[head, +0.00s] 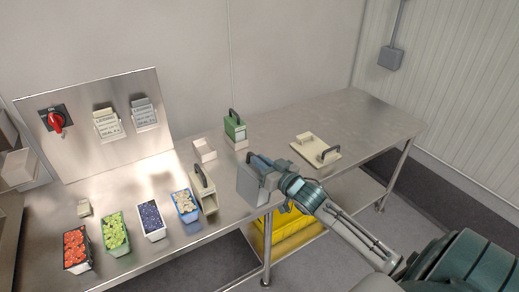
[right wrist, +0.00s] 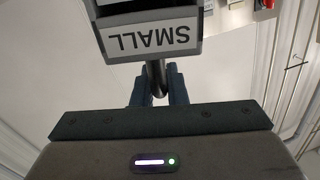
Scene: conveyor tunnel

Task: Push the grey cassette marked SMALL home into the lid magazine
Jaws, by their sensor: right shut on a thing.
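The grey cassette (head: 250,185) is held upright above the front edge of the steel table, just right of a cream open-sided frame (head: 209,198) with a black handle. Its SMALL label (right wrist: 151,39) shows upside down in the right wrist view. My right gripper (head: 268,171) is shut on the cassette's dark handle; its fingers (right wrist: 157,88) also show in the wrist view. I cannot tell for certain which cream fixture is the lid magazine. The cassette looks apart from the frame, though the gap is hard to judge. My left gripper is out of view.
Several fruit punnets (head: 151,222) line the front left. Behind stand an empty cream holder (head: 204,151) and a green cassette (head: 234,130) with a black handle. A cream plate (head: 316,152) with a handle lies to the right. A panel with a red switch (head: 56,122) stands at the back left. The table's right end is clear.

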